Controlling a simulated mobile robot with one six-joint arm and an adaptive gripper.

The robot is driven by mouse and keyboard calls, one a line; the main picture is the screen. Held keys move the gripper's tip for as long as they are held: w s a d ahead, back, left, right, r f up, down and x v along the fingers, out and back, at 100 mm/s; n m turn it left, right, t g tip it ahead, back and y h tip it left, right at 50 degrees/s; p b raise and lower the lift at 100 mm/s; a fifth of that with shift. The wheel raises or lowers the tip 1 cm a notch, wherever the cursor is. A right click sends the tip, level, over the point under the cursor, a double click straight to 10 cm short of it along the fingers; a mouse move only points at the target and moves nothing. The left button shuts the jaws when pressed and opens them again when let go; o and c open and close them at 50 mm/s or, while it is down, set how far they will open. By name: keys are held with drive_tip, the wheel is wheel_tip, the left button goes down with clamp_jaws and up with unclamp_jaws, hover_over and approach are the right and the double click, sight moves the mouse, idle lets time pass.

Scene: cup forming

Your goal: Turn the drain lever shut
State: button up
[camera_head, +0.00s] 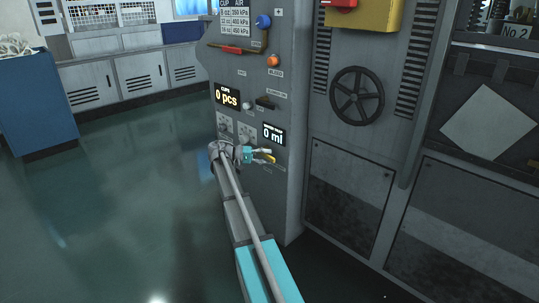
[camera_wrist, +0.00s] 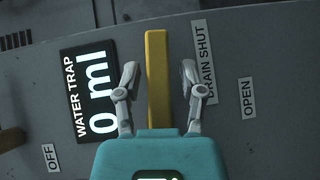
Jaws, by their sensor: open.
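The drain lever is a yellow bar (camera_wrist: 157,75) on the grey machine panel. In the wrist view it runs up the picture between my fingers; in the head view its yellow end (camera_head: 266,158) shows at my gripper, low on the panel. The DRAIN SHUT label (camera_wrist: 204,60) is just right of the lever in the wrist view, partly behind the right finger. The OPEN label (camera_wrist: 247,97) is further right. My gripper (camera_wrist: 159,72) is open, one finger on each side of the bar, with a visible gap on both sides. The lever's base is hidden behind my gripper's body.
The water trap display (camera_wrist: 92,92) reads 0 ml beside the left finger; it also shows in the head view (camera_head: 273,134). Above are the cups display (camera_head: 227,96) and an orange knob (camera_head: 273,60). A black handwheel (camera_head: 357,96) is to the right. Open floor (camera_head: 110,210) is at left.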

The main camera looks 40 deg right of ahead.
drive_tip(key=shift+s+a+r+t+p, duration=0.2)
drive_tip(key=shift+s+a+t+p, duration=0.1)
drive_tip(key=shift+a, duration=0.15)
drive_tip(key=s+a+r+n+t+y+p, duration=0.1)
drive_tip(key=s+a+p, duration=0.5)
drive_tip(key=a, duration=0.7)
drive_tip(key=s+a+r+n+t+y+p, duration=0.1)
drive_tip(key=s+a+n+t+y+p, duration=0.3)
drive_tip(key=a, duration=1)
drive_tip(key=s+a+r+n+t+y+p, duration=0.1)
drive_tip(key=s+a+n+t+y+p, duration=0.2)
drive_tip(key=s+a+y+p, duration=0.4)
drive_tip(key=a+t+y+p, duration=0.1)
drive_tip(key=a+p, duration=0.1)
drive_tip(key=a, duration=0.4)
drive_tip(key=shift+s+a+r+t+p, duration=0.3)
drive_tip(key=shift+s+a+t+p, duration=0.05)
drive_tip(key=shift+t, duration=0.05)
